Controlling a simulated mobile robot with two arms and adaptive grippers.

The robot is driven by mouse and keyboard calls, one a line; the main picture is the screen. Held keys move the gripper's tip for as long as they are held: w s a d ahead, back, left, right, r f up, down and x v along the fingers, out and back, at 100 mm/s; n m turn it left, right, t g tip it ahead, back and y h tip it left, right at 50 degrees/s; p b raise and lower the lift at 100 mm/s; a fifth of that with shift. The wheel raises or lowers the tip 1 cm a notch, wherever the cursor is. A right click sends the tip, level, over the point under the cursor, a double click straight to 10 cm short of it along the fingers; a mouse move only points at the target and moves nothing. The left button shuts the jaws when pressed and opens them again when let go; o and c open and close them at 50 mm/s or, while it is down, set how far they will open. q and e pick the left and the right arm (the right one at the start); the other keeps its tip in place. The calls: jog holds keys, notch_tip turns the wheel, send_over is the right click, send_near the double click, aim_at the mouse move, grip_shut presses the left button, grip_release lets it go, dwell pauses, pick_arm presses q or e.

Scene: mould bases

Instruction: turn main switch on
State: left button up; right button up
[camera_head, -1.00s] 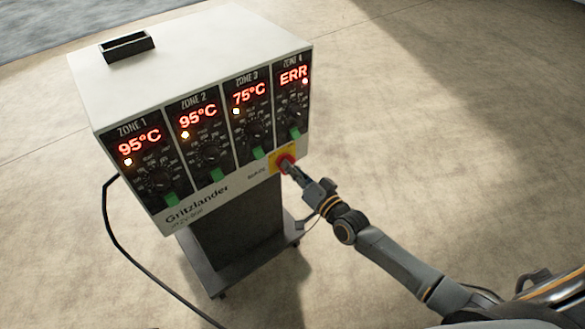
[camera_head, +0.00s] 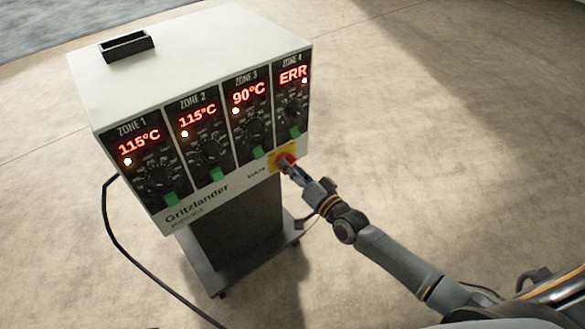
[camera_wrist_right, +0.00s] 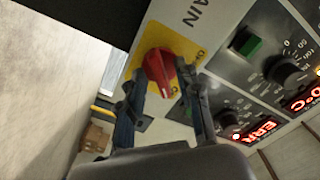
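The main switch is a red rotary knob (camera_wrist_right: 160,68) on a yellow plate (camera_wrist_right: 190,46), at the lower right of the control box front. In the head view the knob (camera_head: 284,161) is partly hidden by my right gripper (camera_head: 292,169). In the right wrist view the fingers of my right gripper (camera_wrist_right: 163,95) are spread, one on each side of the knob, with the tips close to it. I cannot tell whether they touch it. All zone displays are lit; the first three (camera_head: 139,142) read 115°C, 115°C and 90°C, and zone 4 (camera_head: 293,75) reads ERR. My left gripper is not in view.
The white control box (camera_head: 190,60) stands on a dark column and a wheeled base (camera_head: 225,281). Small dials and green switches (camera_head: 170,200) sit close above the main switch. A black cable (camera_head: 108,225) runs down the left side. The floor at right is clear.

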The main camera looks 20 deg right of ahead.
jog(key=shift+s, duration=0.1)
jog(key=v, duration=1.2)
